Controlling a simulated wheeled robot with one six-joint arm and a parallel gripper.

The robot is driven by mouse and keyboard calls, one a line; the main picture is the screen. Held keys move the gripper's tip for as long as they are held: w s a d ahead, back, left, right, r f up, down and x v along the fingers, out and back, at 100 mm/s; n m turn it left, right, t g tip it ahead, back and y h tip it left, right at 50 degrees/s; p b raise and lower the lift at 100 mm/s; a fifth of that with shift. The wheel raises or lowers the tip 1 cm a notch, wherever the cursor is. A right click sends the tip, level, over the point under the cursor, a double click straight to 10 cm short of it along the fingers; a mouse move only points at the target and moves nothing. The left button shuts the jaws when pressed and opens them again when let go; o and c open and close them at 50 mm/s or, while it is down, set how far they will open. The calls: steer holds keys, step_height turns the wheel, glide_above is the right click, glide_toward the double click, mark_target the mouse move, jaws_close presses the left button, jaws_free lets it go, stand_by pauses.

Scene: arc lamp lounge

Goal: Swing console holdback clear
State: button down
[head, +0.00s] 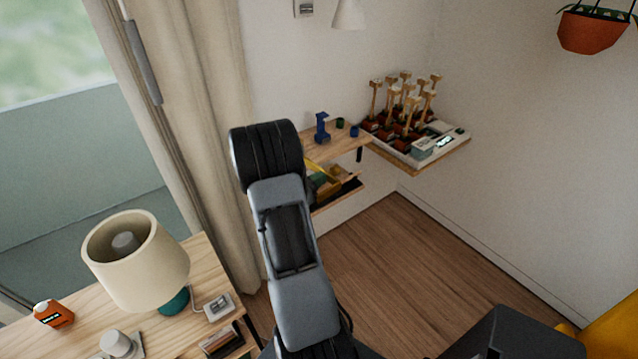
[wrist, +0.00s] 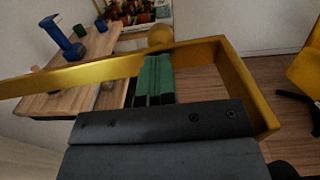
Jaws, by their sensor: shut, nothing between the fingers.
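A gold, flat-barred piece, which looks like the console holdback (wrist: 243,85), crosses the wrist view from the left edge to a squared corner at the right, then turns toward me. A round gold knob (wrist: 160,35) shows at its far side. A bit of yellow bar (head: 316,166) shows beside my arm in the head view. My gripper (wrist: 154,65) is shut, its green fingertips close together and empty, close to the long bar and left of the corner. I cannot tell whether they touch it.
A wooden console top (wrist: 60,100) lies beyond the bar, with a blue stand (wrist: 62,38) on it. A shelf with several wooden-handled stamps (head: 405,105) is in the corner. A lamp (head: 135,260) stands on the near left table. Floor (head: 390,260) right of my arm is clear.

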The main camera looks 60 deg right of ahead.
steer(key=shift+s+r, duration=0.1)
steer(key=b+v, duration=0.2)
steer(key=v, duration=1.2)
steer(key=shift+s, duration=0.25)
